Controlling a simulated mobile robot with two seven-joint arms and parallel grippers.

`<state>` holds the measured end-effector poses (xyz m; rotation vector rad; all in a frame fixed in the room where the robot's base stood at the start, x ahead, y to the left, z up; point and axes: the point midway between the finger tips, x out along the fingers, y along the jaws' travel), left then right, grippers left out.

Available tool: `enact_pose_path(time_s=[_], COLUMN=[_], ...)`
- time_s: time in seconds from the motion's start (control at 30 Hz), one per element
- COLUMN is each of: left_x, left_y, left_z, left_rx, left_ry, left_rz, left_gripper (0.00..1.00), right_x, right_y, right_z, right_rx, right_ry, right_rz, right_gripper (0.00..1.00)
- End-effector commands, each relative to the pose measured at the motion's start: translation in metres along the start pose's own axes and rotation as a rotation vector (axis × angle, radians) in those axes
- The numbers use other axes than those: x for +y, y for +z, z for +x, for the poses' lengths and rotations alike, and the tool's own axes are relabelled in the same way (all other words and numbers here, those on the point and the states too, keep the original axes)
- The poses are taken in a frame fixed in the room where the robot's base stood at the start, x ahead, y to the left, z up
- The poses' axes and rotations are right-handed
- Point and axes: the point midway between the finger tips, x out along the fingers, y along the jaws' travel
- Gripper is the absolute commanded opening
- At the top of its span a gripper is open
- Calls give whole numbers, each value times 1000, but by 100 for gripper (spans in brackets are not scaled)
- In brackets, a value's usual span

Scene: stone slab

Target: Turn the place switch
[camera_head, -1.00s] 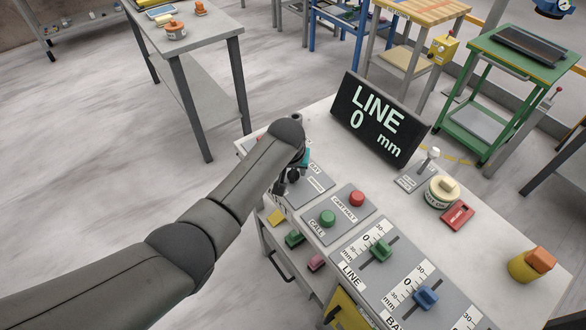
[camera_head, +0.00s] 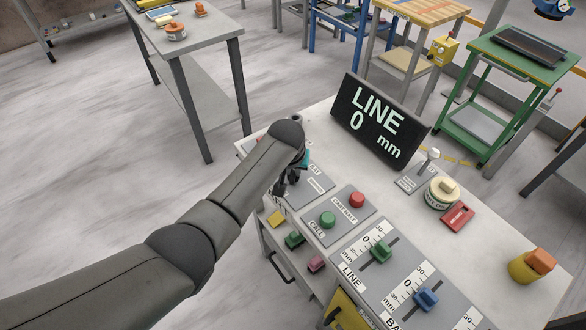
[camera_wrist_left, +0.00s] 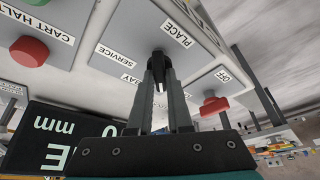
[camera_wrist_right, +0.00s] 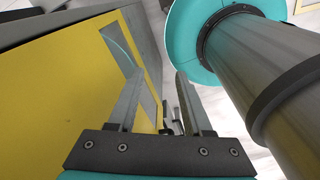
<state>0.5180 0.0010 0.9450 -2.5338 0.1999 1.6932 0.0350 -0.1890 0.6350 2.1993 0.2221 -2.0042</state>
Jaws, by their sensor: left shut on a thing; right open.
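The place switch (camera_wrist_left: 158,58) is a small black knob on a grey panel. In the left wrist view it has the labels PLACE and SERVICE around it, and another label is partly covered by a finger. My left gripper (camera_wrist_left: 160,72) is shut on this knob from above. In the head view my left gripper (camera_head: 290,178) is at the far left part of the console, and my arm hides most of the knob. My right gripper (camera_wrist_right: 158,80) is open and empty beside a yellow panel (camera_wrist_right: 60,95), and is out of the head view.
A black display (camera_head: 378,122) reading LINE 0 mm stands on the console. Red (camera_head: 357,199) and green (camera_head: 327,219) buttons sit beside the switch panel. Green (camera_head: 380,250) and blue (camera_head: 426,298) sliders are nearer. A red control (camera_wrist_left: 214,105) marked OFF is on the switch's other side.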

Motion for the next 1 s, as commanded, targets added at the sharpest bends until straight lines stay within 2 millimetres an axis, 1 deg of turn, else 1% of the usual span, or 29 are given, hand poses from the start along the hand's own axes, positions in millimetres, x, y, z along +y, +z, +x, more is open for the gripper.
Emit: enact_pose_path(time_s=[0.17,0.37,0.67,1.0], left_x=[0,-1,-2,-4], left_y=[0,0,-1,-1], left_z=[0,-1,-1,2], left_rx=[-1,-1,0,1], left_ry=[7,37,126,228], left_rz=[15,86,301,549], left_gripper=[0,0,0,0], right_x=[0,0,0,0], right_y=[0,0,-1,0], right_z=[-2,-8,-18,-12], right_rx=[0,0,-1,-1], right_ry=[0,0,0,0], right_rz=[0,1,2,2], right_gripper=[50,50,50,50])
